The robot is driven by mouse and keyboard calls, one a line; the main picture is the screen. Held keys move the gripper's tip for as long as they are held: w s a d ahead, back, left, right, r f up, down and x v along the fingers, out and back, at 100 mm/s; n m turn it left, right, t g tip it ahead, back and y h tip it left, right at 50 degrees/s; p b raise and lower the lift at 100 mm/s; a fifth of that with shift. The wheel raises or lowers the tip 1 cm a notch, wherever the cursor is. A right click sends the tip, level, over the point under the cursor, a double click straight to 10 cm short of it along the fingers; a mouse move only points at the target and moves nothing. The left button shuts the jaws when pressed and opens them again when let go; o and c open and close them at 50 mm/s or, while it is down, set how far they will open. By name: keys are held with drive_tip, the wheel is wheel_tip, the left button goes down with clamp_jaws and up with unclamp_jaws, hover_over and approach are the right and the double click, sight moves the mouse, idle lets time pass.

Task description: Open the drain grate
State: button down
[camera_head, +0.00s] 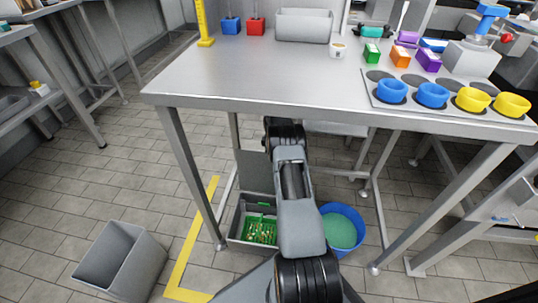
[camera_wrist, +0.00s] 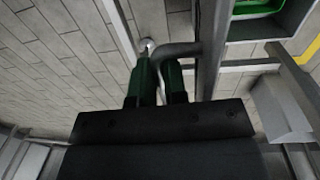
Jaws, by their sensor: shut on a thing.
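In the head view, a grey box (camera_head: 236,232) stands on the floor under the table, and a green slotted grate (camera_head: 262,230) with small light bits shows inside it. Part of that green piece (camera_wrist: 255,6) and its grey surround also show at the upper right of the wrist view. My gripper (camera_wrist: 158,80) has dark green fingers, shut on a grey bent rod (camera_wrist: 180,49) that curves in between them. My arm hides the gripper in the head view. What the rod joins onto is partly hidden, so I cannot tell whether it belongs to the grate.
A blue bucket (camera_head: 343,216) with green contents stands right of my arm. A grey bin (camera_head: 122,260) stands at the lower left, beside yellow floor tape (camera_head: 192,240). The metal table (camera_head: 250,75) and its legs enclose the space.

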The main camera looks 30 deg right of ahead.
drive_tip(key=shift+s+d+f, duration=0.15)
drive_tip(key=shift+d+f, duration=0.05)
drive_tip(key=shift+d, duration=0.1)
drive_tip(key=c, duration=1.2)
unclamp_jaws()
drive_tip(key=shift+o, duration=0.2)
wheel_tip(320, 180, up, 6)
drive_tip(key=shift+s+r+p, duration=0.1)
drive_tip(key=shift+p, duration=1.05)
drive_tip(key=shift+a+r, duration=0.3)
drive_tip(key=shift+r, duration=0.55)
drive_tip(key=shift+w, duration=0.2)
drive_tip(key=shift+a, duration=0.1)
